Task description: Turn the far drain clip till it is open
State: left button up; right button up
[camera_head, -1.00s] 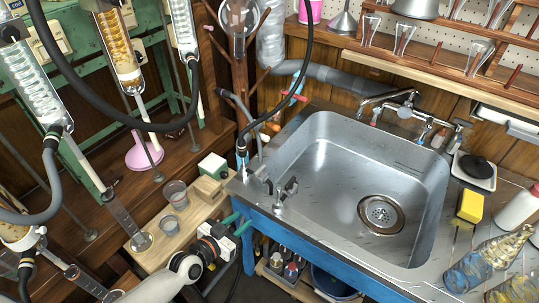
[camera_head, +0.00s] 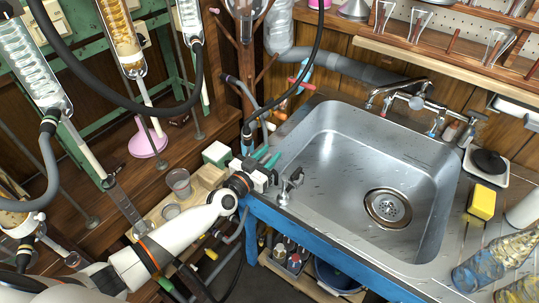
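My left gripper (camera_head: 266,157) reaches in from the lower left to the sink's left rim. Its two teal fingers show a gap between them, close to where the far drain clip sits. The far clip is mostly hidden by the gripper and its white body, so I cannot tell its angle or whether the fingers touch it. The near drain clip (camera_head: 290,184), a small metal fitting with a dark handle, stands on the rim just right of the gripper, apart from it. A black hose (camera_head: 248,132) comes down behind the gripper. My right gripper is out of view.
The steel sink basin (camera_head: 340,150) with its drain (camera_head: 388,208) lies to the right. A wooden board with a grey cup (camera_head: 179,182) and a green-and-white box (camera_head: 216,153) is left of the gripper. A tap (camera_head: 417,102) stands at the back.

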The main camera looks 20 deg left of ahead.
pick_arm(q)
jog(key=shift+w+d, duration=0.15)
jog(key=shift+w, duration=0.2)
jog(key=shift+c, duration=0.5)
grip_shut()
jog(key=shift+r+p, duration=0.15)
jog(key=shift+p, duration=0.5)
jog(key=n+y+p, duration=0.1)
jog(key=y+p, duration=0.1)
jog(key=p, duration=0.1)
jog(key=n+t+y+p, duration=0.1)
jog(key=n+y+p, duration=0.1)
jog(key=y+p, duration=0.1)
jog(key=shift+r+p, duration=0.15)
jog(key=shift+p, duration=0.3)
jog(key=n+y+p, duration=0.1)
jog(key=n+y, duration=0.1)
jog(key=y, duration=0.1)
jog(key=shift+a+f+n+p, duration=0.2)
jog(key=shift+a+n+p, duration=0.1)
jog(key=shift+p, duration=0.05)
jog(key=shift+a+f+n+g+y, duration=0.1)
jog(key=shift+a+n+g+y, duration=0.1)
jog(key=shift+n+y, duration=0.45)
jog(key=shift+a+f+n+g+y, duration=0.1)
jog(key=shift+n+g+y, duration=0.15)
jog(key=shift+y, duration=0.8)
jog(key=shift+r+p, duration=0.1)
jog(key=shift+p, duration=0.2)
